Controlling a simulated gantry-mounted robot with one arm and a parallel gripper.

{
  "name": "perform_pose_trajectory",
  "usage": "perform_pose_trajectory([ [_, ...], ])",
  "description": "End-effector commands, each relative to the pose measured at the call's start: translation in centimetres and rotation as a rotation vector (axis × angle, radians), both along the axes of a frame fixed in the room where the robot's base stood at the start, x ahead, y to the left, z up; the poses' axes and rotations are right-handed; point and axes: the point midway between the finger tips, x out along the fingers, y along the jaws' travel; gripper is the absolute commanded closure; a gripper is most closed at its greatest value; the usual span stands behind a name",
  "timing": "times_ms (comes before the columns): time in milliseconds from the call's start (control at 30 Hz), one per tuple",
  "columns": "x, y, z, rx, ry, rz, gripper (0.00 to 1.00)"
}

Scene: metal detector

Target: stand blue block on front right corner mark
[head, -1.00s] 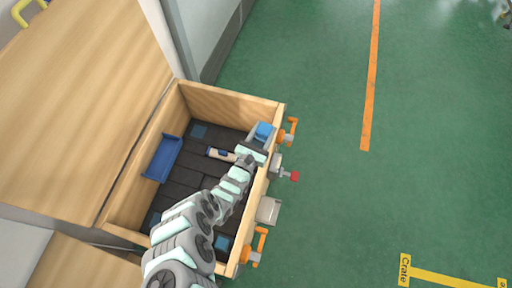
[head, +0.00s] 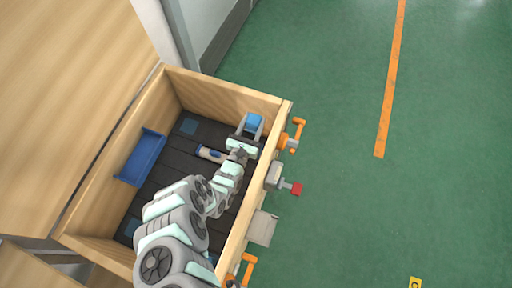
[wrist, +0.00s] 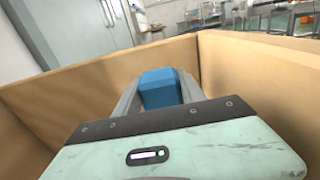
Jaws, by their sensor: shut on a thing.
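My gripper (head: 252,126) is shut on the blue block (head: 254,122) inside the open wooden drawer, at its upper right corner in the head view. In the wrist view the block (wrist: 158,88) sits between the two grey fingers, with wooden walls around it. I cannot tell whether its bottom touches the drawer floor. The floor at the upper right corner is hidden by my gripper and the block.
A blue tray (head: 140,157) lies along the drawer's left wall. Orange handles (head: 297,135) and a red-tipped fitting (head: 296,188) stick out from the front wall (head: 262,165).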

Motion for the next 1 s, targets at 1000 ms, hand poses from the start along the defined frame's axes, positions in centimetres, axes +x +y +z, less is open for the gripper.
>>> perform_pose_trajectory([
  [1000, 0.0, -0.1, -16.4, -0.001, 0.001, -0.001, 0.93],
])
